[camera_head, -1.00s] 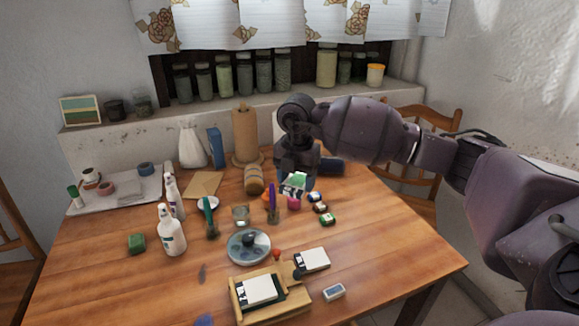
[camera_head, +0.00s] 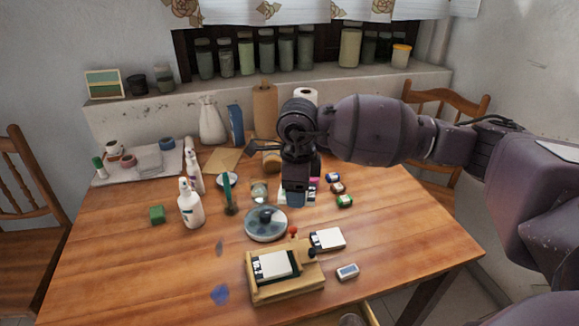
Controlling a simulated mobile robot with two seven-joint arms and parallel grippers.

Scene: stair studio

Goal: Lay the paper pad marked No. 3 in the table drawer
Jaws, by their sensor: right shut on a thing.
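My right gripper (camera_head: 296,198) points down over the middle of the table and is shut on a flat white and green thing, mostly hidden behind the fingers, which looks like a pad. A white paper pad with a dark printed edge (camera_head: 328,239) lies on the table. A similar white pad (camera_head: 273,265) lies on a wooden stand (camera_head: 288,291) at the front. I cannot read a number on any of them. A strip of pale wood (camera_head: 369,313) below the table's front edge may be the drawer; its inside is hidden. My left gripper is not in view.
A round grey dish (camera_head: 266,225) stands just in front of my right gripper. A small white and blue block (camera_head: 347,271) lies near the front edge.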

